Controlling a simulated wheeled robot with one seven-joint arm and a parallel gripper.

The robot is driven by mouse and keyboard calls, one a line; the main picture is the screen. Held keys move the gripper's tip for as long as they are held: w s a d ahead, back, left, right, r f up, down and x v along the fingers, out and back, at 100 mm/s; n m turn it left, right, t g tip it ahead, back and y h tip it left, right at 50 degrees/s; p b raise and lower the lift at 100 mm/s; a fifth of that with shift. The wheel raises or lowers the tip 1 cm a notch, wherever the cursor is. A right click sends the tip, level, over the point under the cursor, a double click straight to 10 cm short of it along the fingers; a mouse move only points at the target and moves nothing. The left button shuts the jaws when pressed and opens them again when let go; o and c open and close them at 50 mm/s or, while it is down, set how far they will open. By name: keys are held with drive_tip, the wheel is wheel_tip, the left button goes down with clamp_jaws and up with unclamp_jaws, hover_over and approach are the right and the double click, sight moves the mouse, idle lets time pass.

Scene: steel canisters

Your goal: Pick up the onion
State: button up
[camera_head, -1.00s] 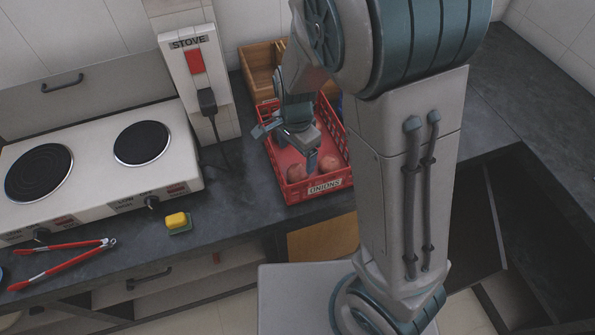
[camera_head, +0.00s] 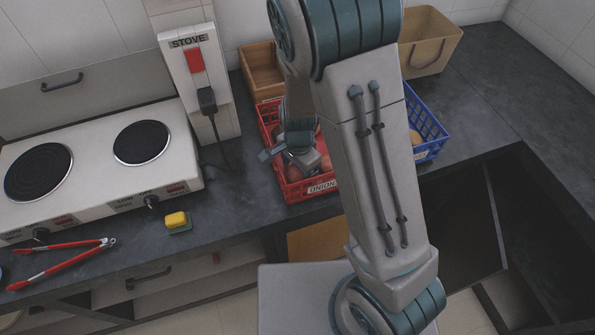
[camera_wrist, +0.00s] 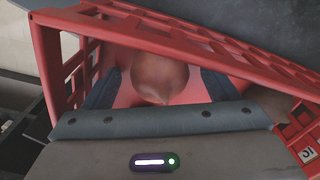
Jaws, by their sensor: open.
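A red crate (camera_head: 291,193) labelled for onions stands on the counter; its red lattice wall (camera_wrist: 245,55) also shows in the wrist view. A round brownish-pink onion (camera_wrist: 160,76) lies inside it. My gripper (camera_wrist: 160,88) is open, with one dark finger on each side of this onion and a visible gap on both sides. In the head view my gripper (camera_head: 303,163) is down inside the crate, and my arm hides much of the crate's right side. A second onion (camera_wrist: 268,100) is partly seen to the right in the wrist view.
The crate walls stand close around my gripper. A wooden crate (camera_head: 262,75) is behind, and a blue crate (camera_head: 428,115) and a tan bag (camera_head: 432,42) are to the right. A stove (camera_head: 90,165), yellow sponge (camera_head: 177,220) and red tongs (camera_head: 65,262) are left.

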drive_tip(key=c, duration=1.1)
drive_tip(key=shift+r, duration=0.15)
